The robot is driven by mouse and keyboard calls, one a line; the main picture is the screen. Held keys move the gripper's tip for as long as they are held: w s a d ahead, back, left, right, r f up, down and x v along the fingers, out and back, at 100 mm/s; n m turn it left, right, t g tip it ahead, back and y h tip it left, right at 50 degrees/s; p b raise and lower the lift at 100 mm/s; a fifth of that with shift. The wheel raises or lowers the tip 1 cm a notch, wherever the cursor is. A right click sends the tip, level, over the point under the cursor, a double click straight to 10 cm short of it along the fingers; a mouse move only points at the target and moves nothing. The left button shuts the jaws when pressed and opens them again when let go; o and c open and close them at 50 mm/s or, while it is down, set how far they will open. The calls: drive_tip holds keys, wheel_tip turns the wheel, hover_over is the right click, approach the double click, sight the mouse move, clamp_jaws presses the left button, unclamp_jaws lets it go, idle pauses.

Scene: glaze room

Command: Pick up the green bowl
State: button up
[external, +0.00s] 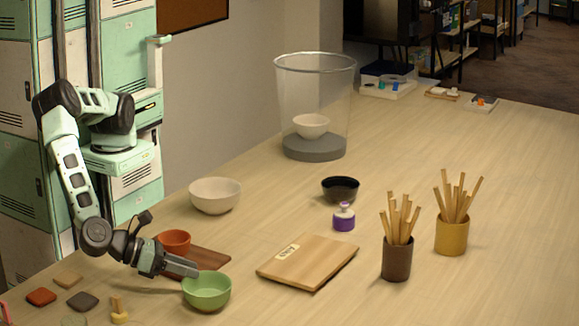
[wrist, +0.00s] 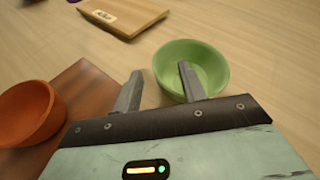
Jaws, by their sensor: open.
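The green bowl (external: 207,293) stands upright on the table near the front edge, and it looks empty. In the external view my gripper (external: 192,268) is at the bowl's upper left rim. In the wrist view my gripper (wrist: 158,85) is open, and the green bowl (wrist: 207,62) lies ahead and to the right. The right finger overlaps the bowl's near side and inside in the picture. The left finger is outside the bowl, to its left. I cannot tell whether either finger touches the bowl.
An orange bowl (external: 174,243) sits on a brown board (external: 210,259) just behind my gripper. A wooden board (external: 308,262) lies right of the green bowl. Glaze tiles (external: 83,301) lie front left. Brown (external: 397,258) and yellow (external: 452,235) stick cups stand right. The table's right side is clear.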

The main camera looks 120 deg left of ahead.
sight(205, 283)
drive_tip(key=p+x, duration=0.1)
drive_tip(key=x, duration=0.4)
drive_tip(key=shift+s+d+f+p, duration=0.1)
drive_tip(key=shift+d+f+p, duration=0.05)
drive_tip(key=shift+f+p, duration=0.25)
clamp_jaws()
drive_tip(key=shift+r, duration=0.1)
